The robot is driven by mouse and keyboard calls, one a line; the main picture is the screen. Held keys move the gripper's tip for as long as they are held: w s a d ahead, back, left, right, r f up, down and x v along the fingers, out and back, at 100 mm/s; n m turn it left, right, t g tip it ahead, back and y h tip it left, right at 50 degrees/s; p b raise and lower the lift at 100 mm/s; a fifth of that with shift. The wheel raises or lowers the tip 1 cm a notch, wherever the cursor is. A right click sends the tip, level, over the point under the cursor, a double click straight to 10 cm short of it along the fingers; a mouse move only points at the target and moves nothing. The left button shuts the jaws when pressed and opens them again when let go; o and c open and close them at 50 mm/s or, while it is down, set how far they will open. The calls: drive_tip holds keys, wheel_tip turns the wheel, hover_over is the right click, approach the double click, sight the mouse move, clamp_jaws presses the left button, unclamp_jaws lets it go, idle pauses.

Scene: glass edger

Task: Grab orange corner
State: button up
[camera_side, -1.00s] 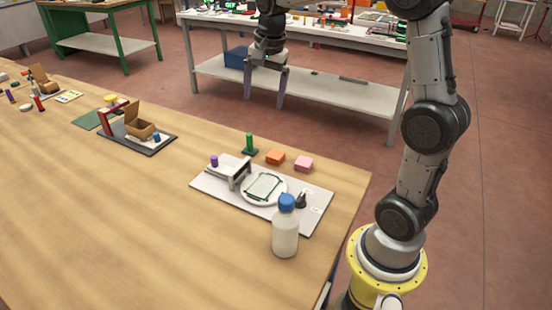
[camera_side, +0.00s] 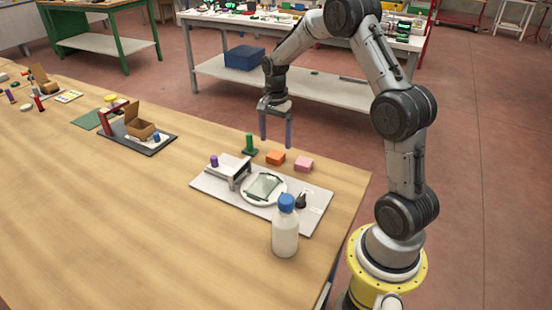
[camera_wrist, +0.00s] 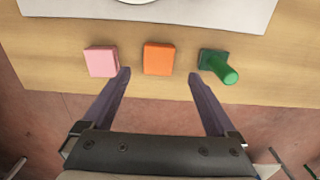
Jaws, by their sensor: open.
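The orange block (camera_side: 275,158) lies on the wooden table near its far edge, between a pink block (camera_side: 304,164) and a green peg on a dark green base (camera_side: 249,145). In the wrist view the orange block (camera_wrist: 158,58) sits ahead of and between my two fingertips, with the pink block (camera_wrist: 101,61) left and the green peg (camera_wrist: 218,67) right. My gripper (camera_side: 276,147) is open and empty, pointing down above the orange block in the side view. It also shows in the wrist view (camera_wrist: 158,73), its purple fingers spread wide.
A grey board (camera_side: 215,187) holds a round white plate with a green-edged glass pane (camera_side: 264,187), a small stand and a dark clamp-like piece. A white bottle with a blue cap (camera_side: 285,230) stands in front. Open wood lies left.

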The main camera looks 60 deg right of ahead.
sight(276, 154)
drive_tip(key=shift+s+f, duration=0.1)
drive_tip(key=shift+f, duration=2.55)
drive_tip(key=c, duration=1.4)
drive_tip(key=shift+r, duration=0.1)
